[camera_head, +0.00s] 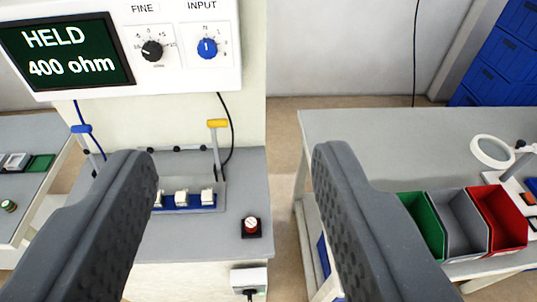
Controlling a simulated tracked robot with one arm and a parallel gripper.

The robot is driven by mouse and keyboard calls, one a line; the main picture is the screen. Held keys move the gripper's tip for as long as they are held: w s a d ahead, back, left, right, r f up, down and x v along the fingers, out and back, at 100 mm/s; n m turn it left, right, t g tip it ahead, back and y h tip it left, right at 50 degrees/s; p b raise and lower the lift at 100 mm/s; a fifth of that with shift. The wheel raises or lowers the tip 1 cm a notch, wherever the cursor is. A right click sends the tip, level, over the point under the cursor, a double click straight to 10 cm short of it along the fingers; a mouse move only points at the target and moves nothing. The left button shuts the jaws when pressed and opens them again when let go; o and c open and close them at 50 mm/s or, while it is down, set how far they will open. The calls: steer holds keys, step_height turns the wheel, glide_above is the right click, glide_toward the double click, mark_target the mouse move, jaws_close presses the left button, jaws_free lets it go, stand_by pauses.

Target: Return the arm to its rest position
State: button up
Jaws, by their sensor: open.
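My gripper (232,165) shows as two dark grey textured fingers in the lower half of the view. The fingers are wide apart with nothing between their tips. They point toward a grey bench (180,240) and the gap to its right. How far the tips are from the bench is hard to tell.
A white instrument panel (160,75) hangs at upper left; its screen (67,52) reads "HELD 400 ohm". Levers with blue (81,129) and yellow (218,123) handles stand on the bench by a blue fixture (190,204). Green, grey and red bins (500,220) sit on the right table (400,140).

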step_height(320, 180, up, 7)
steer(key=p, duration=0.6)
steer(key=shift+f+p, duration=0.2)
steer(key=shift+p, duration=0.1)
